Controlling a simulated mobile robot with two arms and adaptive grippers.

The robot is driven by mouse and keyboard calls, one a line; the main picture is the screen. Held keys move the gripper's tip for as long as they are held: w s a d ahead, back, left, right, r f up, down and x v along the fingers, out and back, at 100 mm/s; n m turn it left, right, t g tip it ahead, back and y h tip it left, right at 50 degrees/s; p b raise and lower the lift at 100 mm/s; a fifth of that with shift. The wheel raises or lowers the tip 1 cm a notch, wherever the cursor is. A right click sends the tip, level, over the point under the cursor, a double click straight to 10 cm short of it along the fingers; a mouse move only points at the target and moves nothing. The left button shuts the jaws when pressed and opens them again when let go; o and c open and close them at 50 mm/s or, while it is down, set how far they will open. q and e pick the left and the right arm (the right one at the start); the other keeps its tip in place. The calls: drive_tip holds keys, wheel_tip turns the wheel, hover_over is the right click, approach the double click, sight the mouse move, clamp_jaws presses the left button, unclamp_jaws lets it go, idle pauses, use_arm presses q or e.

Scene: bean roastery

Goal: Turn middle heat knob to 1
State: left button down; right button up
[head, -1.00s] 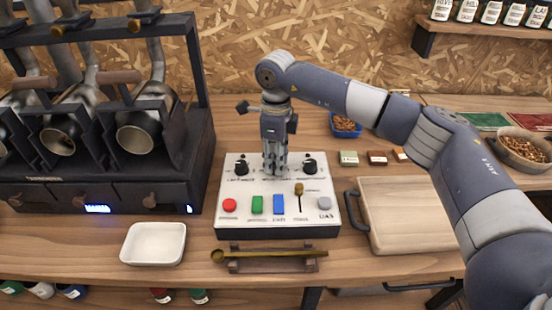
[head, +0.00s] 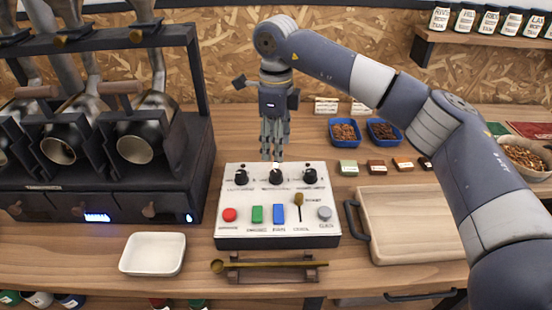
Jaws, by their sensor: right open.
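The white control box (head: 260,208) stands on the wooden counter. Along its back edge are three black knobs: the left knob (head: 241,177), the middle heat knob (head: 275,176) and the right knob (head: 309,176). Red, green, blue and grey buttons and a brass-tipped lever (head: 299,200) line the front. My right gripper (head: 273,158) points down, open and empty, above and just behind the middle knob, apart from it. The knob settings are too small to read. My left gripper is not in view.
A black roaster (head: 105,190) stands at left. A white dish (head: 153,254) and a brass scoop on a stand (head: 268,265) lie in front. A wooden board (head: 412,228) is at right. Blue trays of beans (head: 345,133) and small blocks (head: 347,168) sit behind.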

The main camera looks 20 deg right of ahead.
drive_tip(key=shift+r, duration=1.8)
